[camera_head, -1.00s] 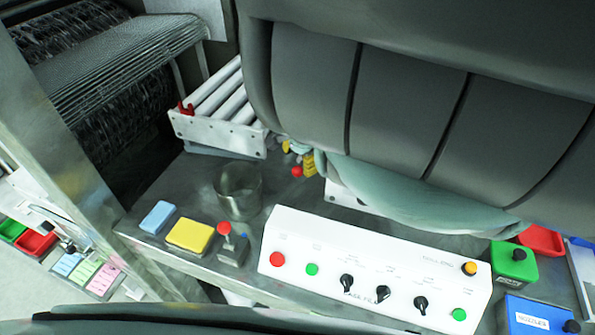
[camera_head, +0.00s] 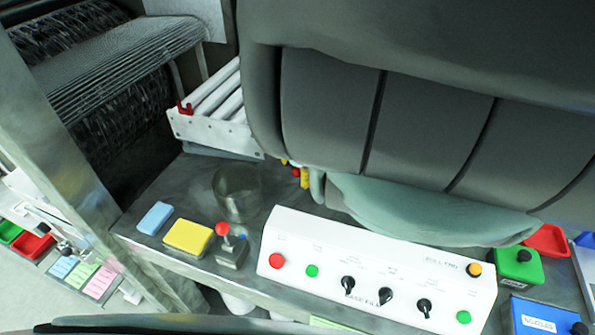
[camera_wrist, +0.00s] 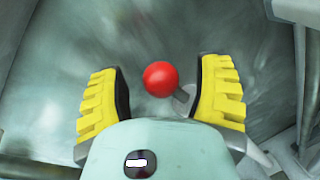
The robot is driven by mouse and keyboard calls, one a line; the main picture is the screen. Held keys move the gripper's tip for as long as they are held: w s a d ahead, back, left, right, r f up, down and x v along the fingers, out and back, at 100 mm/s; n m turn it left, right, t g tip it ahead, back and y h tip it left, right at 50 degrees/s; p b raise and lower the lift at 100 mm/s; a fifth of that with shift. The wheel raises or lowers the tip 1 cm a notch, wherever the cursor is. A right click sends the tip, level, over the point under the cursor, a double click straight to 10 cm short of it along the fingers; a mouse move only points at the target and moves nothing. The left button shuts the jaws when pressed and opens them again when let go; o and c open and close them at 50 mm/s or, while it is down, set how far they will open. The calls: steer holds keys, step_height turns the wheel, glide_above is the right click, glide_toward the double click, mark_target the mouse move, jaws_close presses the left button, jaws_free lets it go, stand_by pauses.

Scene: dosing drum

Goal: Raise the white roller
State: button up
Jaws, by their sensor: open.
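White rollers (camera_head: 228,101) lie side by side in a white frame (camera_head: 205,131) at the upper left of the head view; my arm hides their right part. A red ball knob (camera_wrist: 160,79) on a short grey stem shows in the wrist view. My gripper (camera_wrist: 162,72) is open, with one yellow finger on each side of the knob.
A white control panel (camera_head: 375,268) with buttons and black knobs stands at the bench front. Green (camera_head: 515,266) and blue (camera_head: 540,318) boxes stand right.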

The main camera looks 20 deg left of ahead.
jaws_close()
stand_by(0.5)
steer(key=shift+r, duration=0.1)
step_height(320, 180, up, 24)
steer(key=p, duration=2.4)
steer(key=shift+f, duration=0.2)
jaws_free()
